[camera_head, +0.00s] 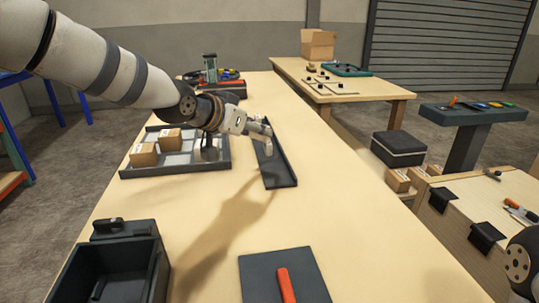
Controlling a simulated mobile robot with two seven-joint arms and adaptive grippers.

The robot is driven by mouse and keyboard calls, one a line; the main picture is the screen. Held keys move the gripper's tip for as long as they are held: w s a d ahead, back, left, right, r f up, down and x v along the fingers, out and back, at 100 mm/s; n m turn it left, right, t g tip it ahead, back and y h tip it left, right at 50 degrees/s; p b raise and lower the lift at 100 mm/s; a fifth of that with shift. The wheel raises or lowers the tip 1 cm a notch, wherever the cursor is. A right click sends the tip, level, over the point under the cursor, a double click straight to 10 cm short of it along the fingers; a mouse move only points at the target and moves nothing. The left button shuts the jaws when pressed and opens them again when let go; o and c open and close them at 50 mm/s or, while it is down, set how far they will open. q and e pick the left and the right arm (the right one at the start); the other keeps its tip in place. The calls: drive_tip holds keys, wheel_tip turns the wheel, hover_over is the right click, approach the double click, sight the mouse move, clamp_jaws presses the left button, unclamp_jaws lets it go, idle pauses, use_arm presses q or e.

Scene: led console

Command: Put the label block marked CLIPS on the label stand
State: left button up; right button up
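My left gripper (265,138) comes in from the left and reaches over the dark long narrow holder (279,178), which looks like the label stand. Its fingers are small here; I cannot tell whether they are open or shut, and I see no block clearly between them. A dark tray (222,166) with pale compartments lies to the left, partly under my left arm. Two tan blocks, one nearer (143,155) and one farther (169,140), sit in it. I cannot read any CLIPS marking. My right gripper is out of view; only part of my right arm shows at the right edge.
A dark open bin (152,268) stands at the front left. A dark mat (312,267) with a red-orange bar (286,284) lies at the front. Tools (211,75) stand at the table's far end.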

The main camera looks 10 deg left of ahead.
use_arm(q)
drive_tip(key=b, duration=0.1)
hover_over(268, 168)
drive_tip(key=f, duration=0.5)
drive_tip(key=shift+s+f, duration=0.2)
drive_tip(key=shift+f, duration=0.05)
drive_tip(key=shift+w+f, duration=0.2)
drive_tip(key=shift+f, duration=1.4)
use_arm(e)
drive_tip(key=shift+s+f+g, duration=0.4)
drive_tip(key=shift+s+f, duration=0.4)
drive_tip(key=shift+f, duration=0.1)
use_arm(q)
drive_tip(key=shift+f, duration=0.1)
drive_tip(key=shift+f, duration=0.15)
drive_tip(key=o, duration=0.9)
drive_tip(key=shift+o, duration=0.2)
